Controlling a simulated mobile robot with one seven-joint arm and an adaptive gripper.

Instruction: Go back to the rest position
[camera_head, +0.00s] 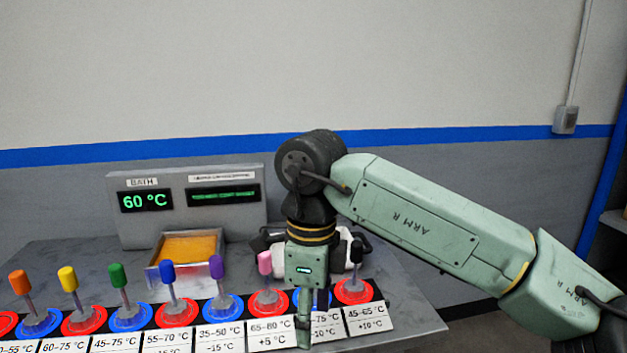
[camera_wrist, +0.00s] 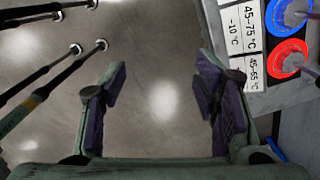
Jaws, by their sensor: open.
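My gripper (camera_head: 304,318) hangs pointing down at the right part of the table, in front of the row of coloured stirrers. In the wrist view, my gripper (camera_wrist: 160,105) is open and empty, with bare floor between its two fingers. The arm reaches in from the right in the head view. The gripper partly hides a blue disc and its label near the row's right end. The rightmost stand, a red disc with a black-topped stick (camera_head: 355,258), is just right of the gripper. A pink-topped stick (camera_head: 265,263) is just left of it.
A bath unit (camera_head: 190,230) reading 60 °C stands at the back, with an amber-filled tray (camera_head: 188,247) before it. Orange, yellow, green, blue and purple-topped sticks stand on discs to the left. White temperature labels (camera_head: 115,343) line the front. Open floor (camera_wrist: 150,60) lies beyond the table edge.

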